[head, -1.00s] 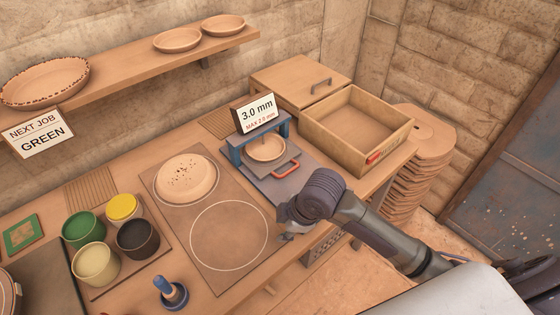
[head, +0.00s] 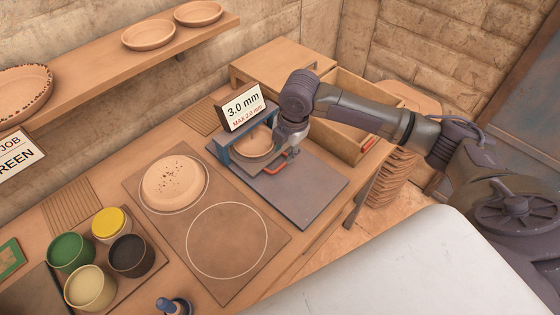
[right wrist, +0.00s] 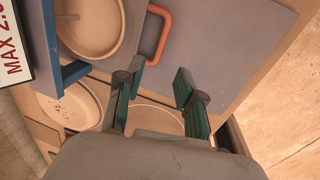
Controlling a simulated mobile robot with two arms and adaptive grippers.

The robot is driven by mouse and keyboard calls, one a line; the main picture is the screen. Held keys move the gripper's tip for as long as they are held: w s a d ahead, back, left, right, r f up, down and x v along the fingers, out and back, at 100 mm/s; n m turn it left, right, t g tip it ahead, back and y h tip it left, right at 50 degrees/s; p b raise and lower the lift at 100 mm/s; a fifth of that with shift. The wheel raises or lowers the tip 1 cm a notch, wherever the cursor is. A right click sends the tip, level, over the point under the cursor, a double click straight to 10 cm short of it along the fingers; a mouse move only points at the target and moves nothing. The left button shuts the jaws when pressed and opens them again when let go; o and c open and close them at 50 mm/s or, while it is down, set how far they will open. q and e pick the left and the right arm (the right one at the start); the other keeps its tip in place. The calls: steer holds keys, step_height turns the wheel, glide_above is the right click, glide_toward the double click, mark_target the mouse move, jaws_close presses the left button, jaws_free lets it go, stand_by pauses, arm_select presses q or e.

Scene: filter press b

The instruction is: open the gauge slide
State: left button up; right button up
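The gauge (head: 221,150) is a blue frame with a sign reading "3.0 mm, MAX 2.0 mm". A terracotta dish (head: 252,144) sits under it on a grey slide with an orange-red handle (head: 272,170). My right gripper (head: 287,151) is down at the handle, partly hidden by its own wrist in the head view. In the right wrist view the gripper (right wrist: 160,74) is open and empty. The handle (right wrist: 157,38) lies just beyond its fingertips, its near end close to the left finger; I cannot tell if they touch. My left gripper is not in view.
A grey base plate (head: 308,190) lies bare in front of the gauge. A speckled dish (head: 172,182) and an empty white ring (head: 227,240) are to the left, with glaze pots (head: 130,255) beyond. A wooden box (head: 345,145) stands behind my right arm.

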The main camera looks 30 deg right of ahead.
mark_target(280, 167)
steer(key=f, duration=0.4)
steer(key=w+f, duration=0.1)
steer(key=f, duration=0.1)
steer(key=shift+a+p, duration=0.2)
steer(key=shift+p, duration=0.15)
steer(key=shift+w+f, duration=0.15)
steer(key=shift+f, duration=0.55)
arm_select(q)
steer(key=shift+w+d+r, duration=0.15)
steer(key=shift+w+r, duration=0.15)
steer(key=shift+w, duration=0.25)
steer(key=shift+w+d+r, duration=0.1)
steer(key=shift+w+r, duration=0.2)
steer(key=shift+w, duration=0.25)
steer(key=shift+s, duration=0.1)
arm_select(e)
steer(key=shift+c, duration=0.6)
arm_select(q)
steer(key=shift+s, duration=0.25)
arm_select(e)
jaws_close()
